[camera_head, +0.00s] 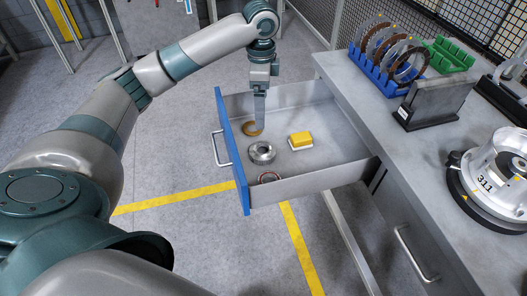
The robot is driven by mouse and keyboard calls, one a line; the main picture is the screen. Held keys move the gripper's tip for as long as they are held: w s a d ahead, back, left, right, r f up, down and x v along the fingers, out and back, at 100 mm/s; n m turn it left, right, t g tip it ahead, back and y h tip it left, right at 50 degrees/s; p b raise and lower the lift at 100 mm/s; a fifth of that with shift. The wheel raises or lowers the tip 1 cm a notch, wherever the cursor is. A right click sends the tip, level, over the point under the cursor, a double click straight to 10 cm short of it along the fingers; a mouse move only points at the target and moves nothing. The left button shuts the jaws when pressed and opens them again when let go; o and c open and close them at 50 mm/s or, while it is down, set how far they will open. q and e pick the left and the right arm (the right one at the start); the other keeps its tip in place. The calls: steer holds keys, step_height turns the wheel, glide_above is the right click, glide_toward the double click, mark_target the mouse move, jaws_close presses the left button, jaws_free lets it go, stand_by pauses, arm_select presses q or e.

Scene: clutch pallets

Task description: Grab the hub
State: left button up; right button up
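An open drawer (318,183) with a blue front holds a grey metal ring-shaped part (262,153), which looks like the hub. A brown ring (248,130) lies behind it, partly hidden by my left gripper. My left gripper (260,126) points down into the drawer, over or beside the brown ring and behind the grey part. Its fingers look narrow from here, and I cannot tell whether they are apart or hold anything. My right gripper is out of view.
A yellow and white block (300,140) and a dark red-edged ring (269,178) also lie in the drawer. On the workbench (424,155) stand a blue rack (375,72) with discs, a green rack (449,54) and a white machine (497,173). Floor left of the drawer is clear.

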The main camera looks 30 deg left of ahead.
arm_select(q)
steer(key=p, duration=0.1)
glide_above(262, 146)
steer(key=s, duration=0.1)
step_height(262, 146, down, 11)
steer(key=shift+s+d+f, duration=0.15)
steer(key=shift+d+f, duration=0.15)
steer(key=shift+d, duration=0.05)
steer(key=shift+f, duration=0.3)
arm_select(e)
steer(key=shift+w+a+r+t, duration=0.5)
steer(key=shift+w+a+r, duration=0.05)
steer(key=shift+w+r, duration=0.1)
arm_select(q)
steer(key=shift+f, duration=0.1)
steer(key=shift+d+f, duration=0.1)
steer(key=shift+f, duration=0.1)
steer(key=f, duration=0.2)
steer(key=f+p, duration=0.1)
steer(key=f, duration=0.1)
steer(key=shift+s+d, duration=0.25)
steer(key=shift+f, duration=0.3)
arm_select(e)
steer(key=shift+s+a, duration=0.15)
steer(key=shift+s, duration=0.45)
